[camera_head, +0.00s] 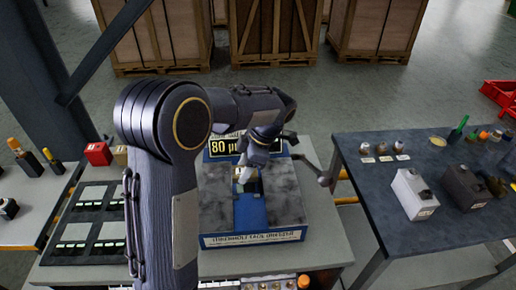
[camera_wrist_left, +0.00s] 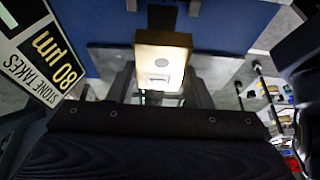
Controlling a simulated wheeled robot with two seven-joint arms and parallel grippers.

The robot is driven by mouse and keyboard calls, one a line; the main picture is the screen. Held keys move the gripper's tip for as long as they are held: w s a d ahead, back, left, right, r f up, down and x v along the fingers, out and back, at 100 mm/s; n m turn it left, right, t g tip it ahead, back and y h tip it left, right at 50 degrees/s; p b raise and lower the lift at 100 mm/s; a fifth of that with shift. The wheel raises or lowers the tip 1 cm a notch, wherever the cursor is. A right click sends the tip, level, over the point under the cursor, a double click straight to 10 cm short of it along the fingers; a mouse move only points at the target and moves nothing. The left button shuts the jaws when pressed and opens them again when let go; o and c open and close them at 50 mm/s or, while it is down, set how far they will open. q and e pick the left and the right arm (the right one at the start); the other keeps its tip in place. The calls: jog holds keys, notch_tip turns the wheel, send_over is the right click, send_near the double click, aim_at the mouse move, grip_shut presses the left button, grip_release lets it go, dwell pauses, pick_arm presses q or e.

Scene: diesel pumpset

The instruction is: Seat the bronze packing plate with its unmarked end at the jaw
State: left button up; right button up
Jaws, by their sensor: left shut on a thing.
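My left gripper (camera_head: 244,182) is over the blue strip of the grey stone fixture (camera_head: 284,205), with my arm covering much of the view. In the left wrist view my left gripper (camera_wrist_left: 160,82) is shut on the bronze packing plate (camera_wrist_left: 163,43), a tan block with a round spot and a small light mark on its near face. A blue surface (camera_wrist_left: 220,18) lies beyond the plate. I cannot tell whether the plate touches it. The plate's far end and the jaw cannot be made out clearly. My right gripper is not in view.
A sign reading 80 µm (camera_head: 220,146) stands behind the fixture, and a crank handle (camera_head: 322,176) sticks out at its right. A black tray (camera_head: 92,222) lies left. The right-hand table (camera_head: 395,210) holds a white canister (camera_head: 414,194) and a dark canister (camera_head: 466,187).

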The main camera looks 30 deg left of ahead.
aim_at(246, 188)
pick_arm(q)
jog(key=shift+w+r, duration=0.1)
jog(key=shift+r, duration=0.05)
jog(key=shift+r, duration=0.15)
jog(key=shift+f+b, duration=1.65)
jog(key=shift+f, duration=0.7)
jog(key=shift+f+b, duration=0.3)
jog(key=shift+f, duration=0.15)
jog(key=shift+f, duration=0.3)
jog(key=o, duration=1.5)
jog(key=shift+r, duration=0.1)
